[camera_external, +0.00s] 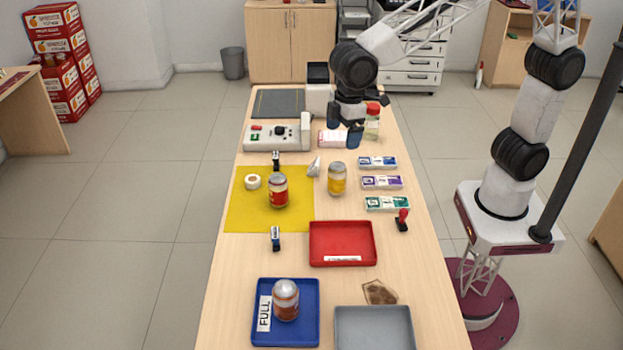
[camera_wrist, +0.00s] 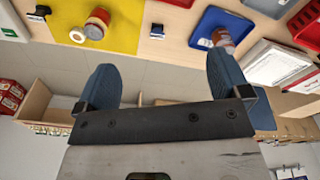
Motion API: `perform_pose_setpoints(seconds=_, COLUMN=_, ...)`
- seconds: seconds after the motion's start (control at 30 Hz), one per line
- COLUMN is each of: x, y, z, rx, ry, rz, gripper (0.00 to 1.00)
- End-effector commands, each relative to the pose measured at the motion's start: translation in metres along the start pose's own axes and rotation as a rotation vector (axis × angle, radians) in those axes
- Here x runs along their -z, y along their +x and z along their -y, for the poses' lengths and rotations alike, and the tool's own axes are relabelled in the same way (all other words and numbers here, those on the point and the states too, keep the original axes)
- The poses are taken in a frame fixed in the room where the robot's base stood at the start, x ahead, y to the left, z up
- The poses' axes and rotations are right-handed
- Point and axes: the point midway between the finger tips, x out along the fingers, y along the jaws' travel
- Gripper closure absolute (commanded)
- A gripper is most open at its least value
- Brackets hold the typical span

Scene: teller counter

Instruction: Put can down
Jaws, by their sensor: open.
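One can (camera_external: 278,191) with a red and yellow label stands upright on the yellow mat (camera_external: 240,212); it also shows in the wrist view (camera_wrist: 97,22). Another can (camera_external: 286,300), with a silver top and reddish-brown side, stands in the blue tray (camera_external: 305,338) marked FULL; it shows in the wrist view too (camera_wrist: 222,38). My gripper (camera_external: 344,127) is raised over the back right of the counter, away from both cans. In the wrist view its two blue fingers (camera_wrist: 165,82) are wide apart with nothing held between them.
A yellow jar (camera_external: 337,179) stands right of the mat. A red tray (camera_external: 342,243) and a grey tray (camera_external: 373,333) lie nearer the front. A tape roll (camera_external: 253,182), stamps, small boxes (camera_external: 382,182) and a counter machine (camera_external: 278,137) occupy other spots. A green-tinted bottle (camera_external: 372,123) stands beside my gripper.

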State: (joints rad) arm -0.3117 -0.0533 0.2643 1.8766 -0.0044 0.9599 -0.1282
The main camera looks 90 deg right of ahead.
Motion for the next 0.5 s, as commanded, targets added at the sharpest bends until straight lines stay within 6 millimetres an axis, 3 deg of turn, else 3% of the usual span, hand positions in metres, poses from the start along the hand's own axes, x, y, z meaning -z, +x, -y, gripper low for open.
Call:
perform_pose_setpoints(seconds=0.03, x=-0.017, y=-0.015, z=-0.007, rx=-0.004, ry=0.019, rz=-0.016, gripper=0.05)
perform_pose_setpoints(seconds=0.2, x=-0.071, y=-0.034, z=-0.025, rx=-0.011, ry=0.078, rz=-0.032, gripper=0.05)
perform_pose_setpoints(seconds=0.5, x=-0.168, y=-0.054, z=-0.046, rx=-0.024, ry=0.184, rz=-0.058, gripper=0.05)
